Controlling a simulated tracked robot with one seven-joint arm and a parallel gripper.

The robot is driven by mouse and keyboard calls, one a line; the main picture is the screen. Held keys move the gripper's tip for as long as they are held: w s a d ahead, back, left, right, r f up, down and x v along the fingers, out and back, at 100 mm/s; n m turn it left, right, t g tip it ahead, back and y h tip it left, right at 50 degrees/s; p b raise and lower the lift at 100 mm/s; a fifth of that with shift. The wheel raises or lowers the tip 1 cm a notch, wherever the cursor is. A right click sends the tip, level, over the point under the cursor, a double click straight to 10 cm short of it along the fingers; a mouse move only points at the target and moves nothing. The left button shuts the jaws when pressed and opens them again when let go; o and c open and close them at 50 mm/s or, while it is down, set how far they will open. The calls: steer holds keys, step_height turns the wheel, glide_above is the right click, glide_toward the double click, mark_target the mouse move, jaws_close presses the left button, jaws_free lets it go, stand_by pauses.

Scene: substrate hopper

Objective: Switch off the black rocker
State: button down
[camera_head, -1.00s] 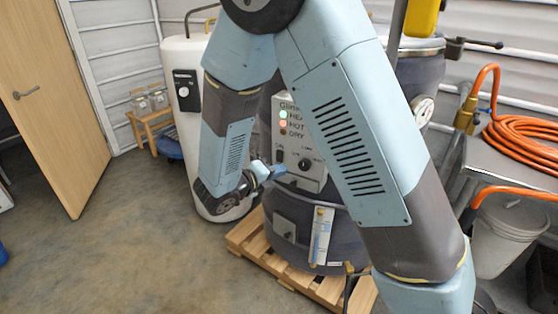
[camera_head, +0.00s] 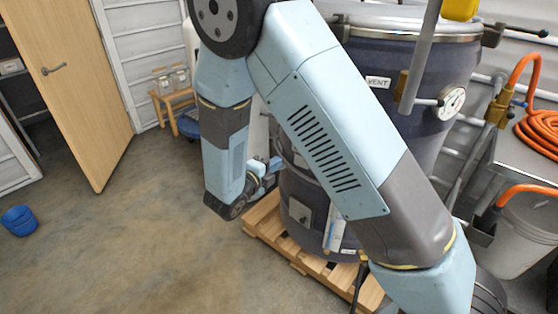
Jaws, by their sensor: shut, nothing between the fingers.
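The black rocker is not visible; my arm covers the control panel's part of the hopper. The dark grey hopper (camera_head: 410,70) stands on a wooden pallet (camera_head: 262,226). Its upper body and lower skirt show on either side of my arm. My gripper (camera_head: 275,164) is small in the picture, just left of the hopper's side below its middle. It is shut, with nothing seen in it. Whether it touches the hopper cannot be told.
A gauge (camera_head: 452,102) and a pipe stand out from the hopper's right side. A steel bench with an orange hose (camera_head: 541,133) and a white bucket (camera_head: 515,237) are at right.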

glide_toward(295, 148)
steer(key=w+d+r, duration=0.2)
steer(key=w+d, duration=0.1)
steer(key=d, duration=0.2)
steer(key=shift+w, duration=0.2)
